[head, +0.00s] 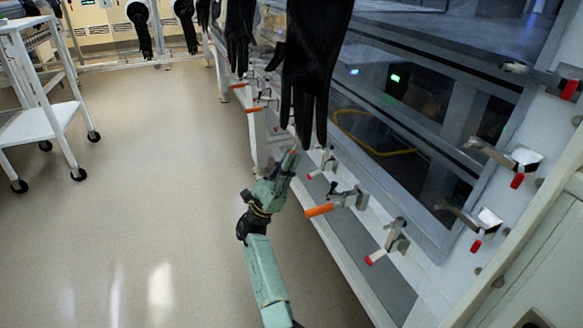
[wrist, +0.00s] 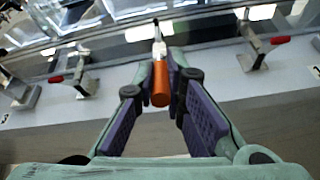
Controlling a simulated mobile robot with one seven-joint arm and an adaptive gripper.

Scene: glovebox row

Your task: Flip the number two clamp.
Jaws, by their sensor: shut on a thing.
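My gripper (head: 292,156) is beside the row of clamps on the glovebox front, just below a hanging black glove. In the wrist view my gripper (wrist: 170,78) has its purple-padded fingers closed on the orange handle (wrist: 160,84) of a clamp, which points back toward the camera. A silver rod (wrist: 157,40) runs from this handle toward the glovebox. In the head view the held clamp is mostly hidden by my gripper and the glove. Another clamp with an orange handle (head: 319,210) stands free to the right.
Red-handled clamps flank the held one, at left (wrist: 78,80) and right (wrist: 262,46). Black gloves (head: 312,65) hang over the row. A white cart (head: 45,120) stands at the far left. The floor between is clear.

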